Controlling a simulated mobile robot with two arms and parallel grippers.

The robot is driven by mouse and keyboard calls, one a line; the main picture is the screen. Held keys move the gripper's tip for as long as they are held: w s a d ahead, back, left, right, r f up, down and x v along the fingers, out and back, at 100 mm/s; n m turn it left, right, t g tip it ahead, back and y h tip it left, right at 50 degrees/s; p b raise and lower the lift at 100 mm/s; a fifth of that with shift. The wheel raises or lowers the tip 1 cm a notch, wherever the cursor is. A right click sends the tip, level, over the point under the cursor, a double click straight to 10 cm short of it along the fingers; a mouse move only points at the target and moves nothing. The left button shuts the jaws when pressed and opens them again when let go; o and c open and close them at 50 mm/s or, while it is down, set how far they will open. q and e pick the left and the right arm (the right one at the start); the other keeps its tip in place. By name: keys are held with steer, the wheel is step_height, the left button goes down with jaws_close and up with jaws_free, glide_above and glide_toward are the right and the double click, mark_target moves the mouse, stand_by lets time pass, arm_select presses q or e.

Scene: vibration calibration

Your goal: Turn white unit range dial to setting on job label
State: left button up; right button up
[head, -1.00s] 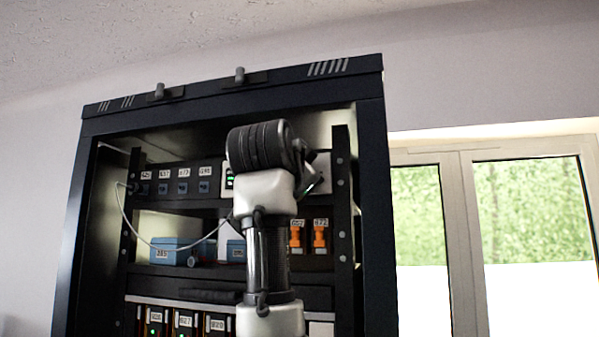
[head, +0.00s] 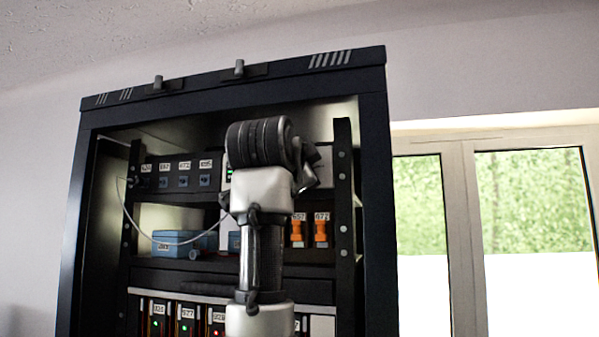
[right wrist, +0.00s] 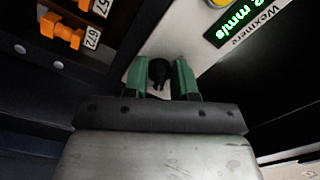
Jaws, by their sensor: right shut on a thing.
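The white unit (right wrist: 190,35) shows in the right wrist view, with a green lit display (right wrist: 232,22) reading "mm/s"; its leading character is cut off. The name "Wexmere" is printed beside the display. My right gripper (right wrist: 160,78) has its green fingers on either side of the black dial (right wrist: 159,70) and is shut on it. The dial's pointer and scale marks cannot be read. In the head view my right arm hides most of the white unit (head: 227,177) and the dial. I cannot pick out the job label. My left gripper is not in view.
The black rack cabinet (head: 370,200) surrounds the work area. Orange plugs (head: 320,231) with number labels stand right of my arm. A blue box (head: 178,243) sits on a shelf at left, with a white cable (head: 140,228) hanging before it. Lit modules (head: 185,320) fill the lower row.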

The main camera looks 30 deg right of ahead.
steer(key=o, duration=0.9)
steer(key=b+v, duration=0.3)
steer(key=v, duration=0.7)
steer(key=shift+s+a+b, duration=0.25)
steer(key=shift+a+b, duration=0.05)
